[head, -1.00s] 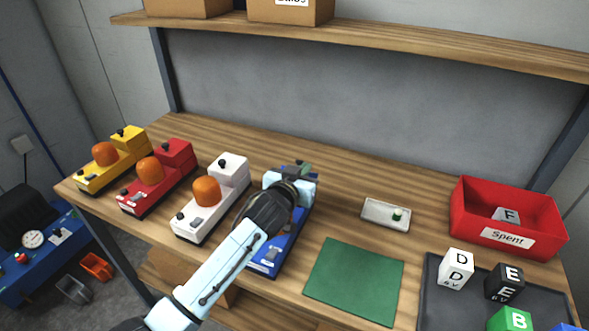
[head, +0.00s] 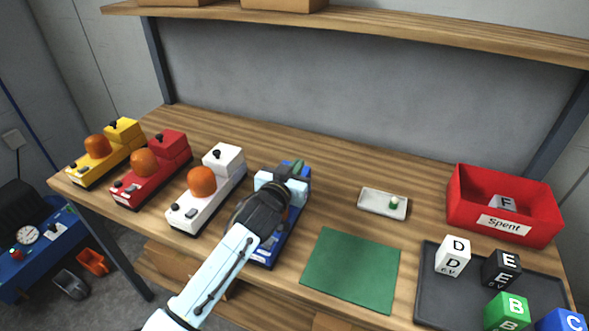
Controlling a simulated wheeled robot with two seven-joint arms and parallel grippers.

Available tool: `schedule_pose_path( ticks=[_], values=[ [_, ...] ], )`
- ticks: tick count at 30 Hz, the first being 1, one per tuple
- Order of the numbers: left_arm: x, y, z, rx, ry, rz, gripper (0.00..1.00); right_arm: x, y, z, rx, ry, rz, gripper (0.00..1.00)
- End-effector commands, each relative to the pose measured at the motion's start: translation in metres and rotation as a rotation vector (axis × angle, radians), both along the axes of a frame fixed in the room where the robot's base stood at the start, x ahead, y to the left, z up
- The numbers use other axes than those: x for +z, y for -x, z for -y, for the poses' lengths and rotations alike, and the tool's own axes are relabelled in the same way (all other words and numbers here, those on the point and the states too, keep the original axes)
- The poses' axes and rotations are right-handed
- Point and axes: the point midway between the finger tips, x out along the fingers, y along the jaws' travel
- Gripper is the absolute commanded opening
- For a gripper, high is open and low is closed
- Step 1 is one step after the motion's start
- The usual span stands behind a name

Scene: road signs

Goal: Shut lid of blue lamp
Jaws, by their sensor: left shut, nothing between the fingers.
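The blue lamp (head: 264,256) stands on the wooden workbench, right of the white lamp. My left arm comes in from the lower left and covers most of it. My left gripper (head: 284,180) is shut and empty over the far end of the blue lamp. A blue part (head: 304,170) shows just beyond the gripper. The lid's position and any contact with the gripper cannot be made out. My right gripper is not in view.
White (head: 204,196), red (head: 150,168) and yellow (head: 102,153) lamps stand to the left. A green mat (head: 350,270), a small white tray (head: 370,203), a red "Spent" bin (head: 460,212) and a dark tray (head: 430,290) of lettered blocks lie to the right.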

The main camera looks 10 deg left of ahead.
Motion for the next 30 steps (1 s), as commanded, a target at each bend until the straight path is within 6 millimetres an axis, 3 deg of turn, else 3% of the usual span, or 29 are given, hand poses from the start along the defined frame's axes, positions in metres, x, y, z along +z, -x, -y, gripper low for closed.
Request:
schedule_pose_path(
  ticks=[8, 21, 30],
  values=[
    [0.003, 0.025, -0.004, 0.0, -0.001, -0.001, 0.0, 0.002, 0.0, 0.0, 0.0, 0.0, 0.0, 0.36],
    [0.013, 0.111, -0.018, 0.0, 0.001, -0.002, 0.0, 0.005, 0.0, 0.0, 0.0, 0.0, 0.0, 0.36],
    [0.016, 0.131, -0.021, 0.0, 0.0, -0.001, 0.0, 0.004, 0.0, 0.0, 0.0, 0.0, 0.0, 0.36]
  ],
)
